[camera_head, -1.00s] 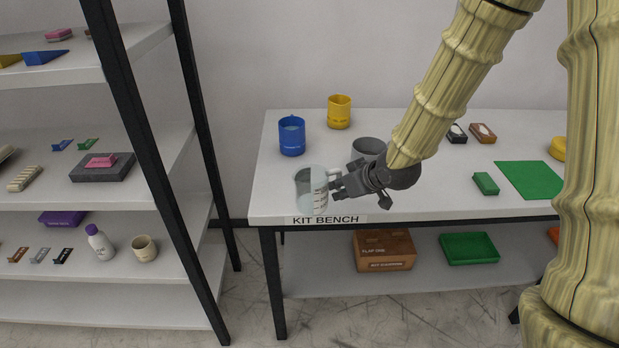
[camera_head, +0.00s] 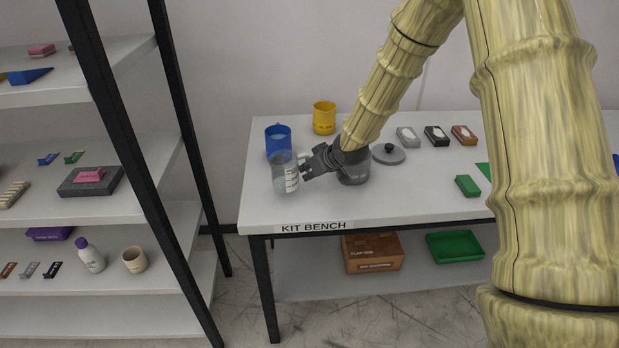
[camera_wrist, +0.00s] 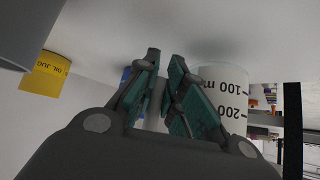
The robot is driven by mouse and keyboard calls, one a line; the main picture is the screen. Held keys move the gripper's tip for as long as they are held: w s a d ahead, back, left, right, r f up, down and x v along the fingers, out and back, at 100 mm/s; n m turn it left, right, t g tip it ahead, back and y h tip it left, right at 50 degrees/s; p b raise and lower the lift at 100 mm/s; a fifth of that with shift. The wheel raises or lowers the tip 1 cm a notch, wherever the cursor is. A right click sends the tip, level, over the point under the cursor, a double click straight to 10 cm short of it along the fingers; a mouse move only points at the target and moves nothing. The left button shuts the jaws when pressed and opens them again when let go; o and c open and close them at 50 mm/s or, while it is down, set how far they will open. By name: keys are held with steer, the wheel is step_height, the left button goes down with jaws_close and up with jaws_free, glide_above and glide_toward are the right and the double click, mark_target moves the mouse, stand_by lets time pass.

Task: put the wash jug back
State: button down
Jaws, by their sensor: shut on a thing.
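A clear graduated jug (camera_head: 285,178) is at the left of the kit bench (camera_head: 330,205), in front of the blue jug (camera_head: 278,136), which it partly overlaps. In the wrist view its pale wall (camera_wrist: 225,95) shows "100" and "200" marks. My gripper (camera_head: 306,170) is to its right, shut on what looks like its handle; in the wrist view the fingers (camera_wrist: 163,95) close around a pale upright strip. Whether the jug's base touches the bench is unclear. No visible lettering names it the wash jug.
A yellow oil jug (camera_head: 324,118) stands behind. A grey lid-like disc (camera_head: 388,154) lies right of my wrist. Several small boxes (camera_head: 436,136) and a green block (camera_head: 467,185) are farther right. A shelf rack post (camera_head: 180,130) stands left. The bench's front left is clear.

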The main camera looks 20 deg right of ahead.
steer(key=shift+f+p, duration=0.35)
steer(key=shift+f, duration=1.2)
steer(key=shift+f, duration=0.1)
steer(key=c, duration=1.5)
jaws_free()
steer(key=shift+s+d+r, duration=0.1)
steer(key=shift+s+r, duration=0.05)
steer(key=shift+r, duration=0.2)
steer(key=b+v, duration=0.1)
steer(key=v, duration=1)
steer(key=shift+r, duration=0.2)
steer(key=shift+s, duration=0.15)
